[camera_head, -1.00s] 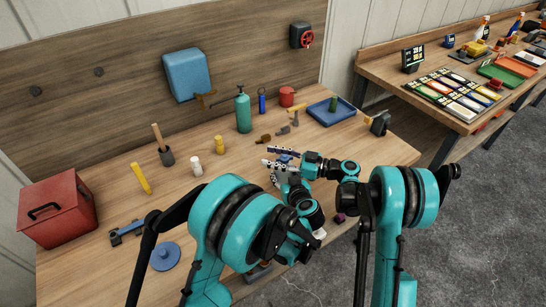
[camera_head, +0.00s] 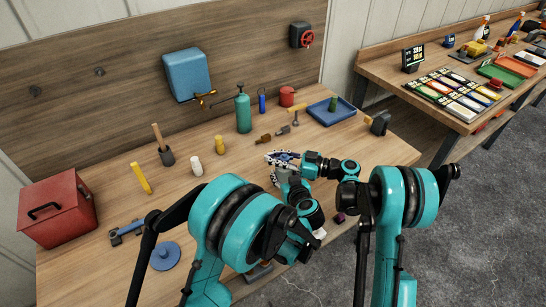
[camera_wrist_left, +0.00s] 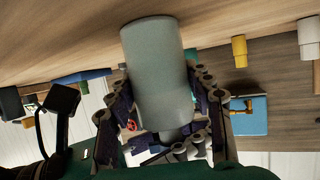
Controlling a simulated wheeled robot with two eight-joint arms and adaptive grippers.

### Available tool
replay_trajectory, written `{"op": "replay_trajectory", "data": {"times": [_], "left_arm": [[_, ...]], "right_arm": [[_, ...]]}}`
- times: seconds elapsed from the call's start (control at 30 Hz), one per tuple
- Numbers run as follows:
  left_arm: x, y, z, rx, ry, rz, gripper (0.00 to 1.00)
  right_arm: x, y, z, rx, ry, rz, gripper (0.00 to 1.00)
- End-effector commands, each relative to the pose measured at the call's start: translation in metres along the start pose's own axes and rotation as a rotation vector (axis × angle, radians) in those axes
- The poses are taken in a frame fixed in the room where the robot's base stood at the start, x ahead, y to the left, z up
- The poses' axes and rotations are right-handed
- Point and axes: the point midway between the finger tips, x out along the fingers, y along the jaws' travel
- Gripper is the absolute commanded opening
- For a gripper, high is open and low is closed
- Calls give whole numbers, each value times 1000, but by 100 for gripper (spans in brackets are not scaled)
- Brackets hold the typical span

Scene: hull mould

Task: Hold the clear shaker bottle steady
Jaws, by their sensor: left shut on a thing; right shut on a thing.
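The shaker bottle (camera_wrist_left: 158,75) shows in the left wrist view as a smooth, dull grey-green cylinder in the middle. My left gripper (camera_wrist_left: 160,125) is shut on it, with a finger along each side. In the head view my left gripper (camera_head: 278,176) is partly hidden by my own arm and by my right gripper. My right gripper (camera_head: 281,158) comes in from the right just above it, its fingers pointing left. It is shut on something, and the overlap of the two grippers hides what. I cannot make out the bottle in the head view.
A green bottle (camera_head: 243,113), a yellow cylinder (camera_head: 220,145) and a white one (camera_head: 196,166) stand behind on the workbench. A blue tray (camera_head: 331,110) lies back right. A red toolbox (camera_head: 58,208) stands far left. A blue disc (camera_head: 165,256) lies front left.

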Motion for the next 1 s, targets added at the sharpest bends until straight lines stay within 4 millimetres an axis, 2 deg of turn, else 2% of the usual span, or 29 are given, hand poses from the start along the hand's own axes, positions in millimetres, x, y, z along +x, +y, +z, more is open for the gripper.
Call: {"op": "replay_trajectory", "data": {"times": [0.27, 1.0], "left_arm": [[0, -1, 0, -1, -1, -2, 19], [-1, 0, 1, 0, -1, -1, 19]], "right_arm": [[0, 0, 0, -1, 0, -59, 0], [-5, -19, 1, -1, -2, -565, 0]]}}
